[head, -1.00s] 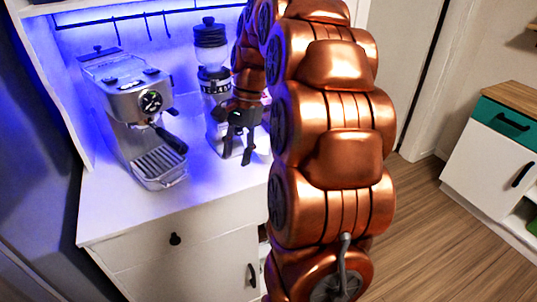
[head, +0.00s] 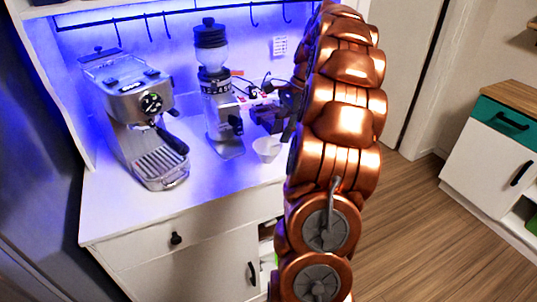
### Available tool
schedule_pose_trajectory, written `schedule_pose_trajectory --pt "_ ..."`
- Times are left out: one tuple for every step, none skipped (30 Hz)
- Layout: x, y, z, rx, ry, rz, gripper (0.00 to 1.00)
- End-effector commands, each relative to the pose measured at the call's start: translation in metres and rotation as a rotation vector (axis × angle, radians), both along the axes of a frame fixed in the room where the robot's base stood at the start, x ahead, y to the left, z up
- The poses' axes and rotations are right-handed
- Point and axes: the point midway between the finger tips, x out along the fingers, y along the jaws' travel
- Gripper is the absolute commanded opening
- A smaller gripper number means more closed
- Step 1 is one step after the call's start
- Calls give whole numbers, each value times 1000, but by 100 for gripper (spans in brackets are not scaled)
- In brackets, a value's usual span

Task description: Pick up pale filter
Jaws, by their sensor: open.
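A pale, cup-shaped filter (head: 267,149) stands on the white counter, to the right of the grinder's foot. My gripper (head: 267,120) is the dark shape just above and behind it in the picture, at the end of my copper arm. Its jaws are open and hold nothing that I can see. The gripper and the filter look close, but I cannot tell whether they touch. My arm hides part of the gripper and the right part of the counter.
A silver espresso machine (head: 145,115) stands at the left of the counter (head: 215,187). A grinder (head: 217,95) stands close left of my gripper. Cables and a socket strip (head: 262,97) lie behind. The front of the counter is clear.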

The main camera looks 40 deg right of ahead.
Motion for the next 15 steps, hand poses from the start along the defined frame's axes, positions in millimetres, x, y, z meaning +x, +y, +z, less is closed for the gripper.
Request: schedule_pose_trajectory --pt "0 1 -1 0 -1 0 42" --pt "0 1 -3 -1 -1 0 42" --pt "0 2 -4 -1 -1 0 42" --pt "1 2 -4 0 -1 0 42" --pt "1 2 -5 0 0 1 42" --pt "1 3 -6 0 0 1 42" --pt "1 4 -7 1 0 1 42" --pt "1 5 -8 3 2 2 42" --pt "1 6 -10 4 2 2 42" --pt "1 7 -12 4 3 2 42" --pt "2 8 -14 4 2 2 42" --pt "2 9 -17 2 1 1 42" --pt "3 9 -19 1 1 0 42" --pt "3 11 -21 2 1 1 42" --pt "3 13 -25 3 3 1 42"
